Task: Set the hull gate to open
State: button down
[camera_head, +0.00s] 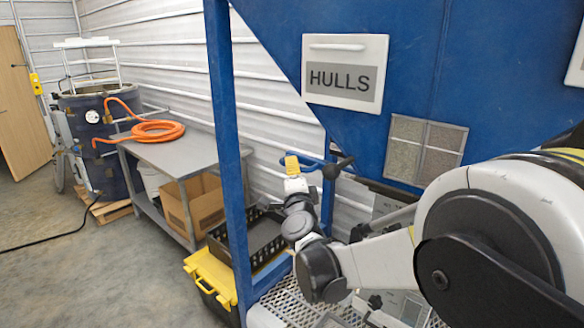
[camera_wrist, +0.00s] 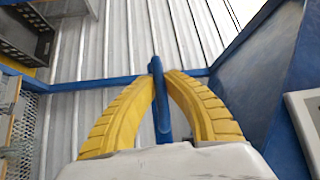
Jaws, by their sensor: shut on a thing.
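A white plate lettered HULLS (camera_head: 345,75) is fixed on the blue hopper (camera_head: 420,50). Below it, a blue lever (camera_head: 312,161) with a dark knob-like end sticks out near the frame post; I take it for the hull gate's handle. My gripper (camera_head: 292,163) is at the lever's left part, its yellow fingers showing small in the head view. In the wrist view the yellow fingers of my gripper (camera_wrist: 162,77) are shut on the blue lever (camera_wrist: 161,110), which runs between them. The gate plate itself I cannot make out.
A blue frame post (camera_head: 228,150) stands just left of my arm. A grey bench (camera_head: 185,152) with an orange hose (camera_head: 150,131) is farther left. A yellow-lidded bin (camera_head: 212,272) and a black crate (camera_head: 218,241) are below. A window (camera_head: 424,150) is right.

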jog(key=w+a, duration=0.4)
jog(key=a, duration=0.1)
jog(key=shift+w+a+b, duration=0.3)
jog(key=shift+a+b, duration=0.05)
jog(key=c, duration=1.5)
grip_release()
jog(key=shift+o, duration=0.4)
jog(key=shift+a, duration=0.15)
jog(key=s+d+f, duration=0.1)
jog(key=s, duration=1.1)
jog(key=shift+d+f, duration=0.25)
jog(key=shift+d, duration=0.1)
jog(key=shift+w, duration=0.1)
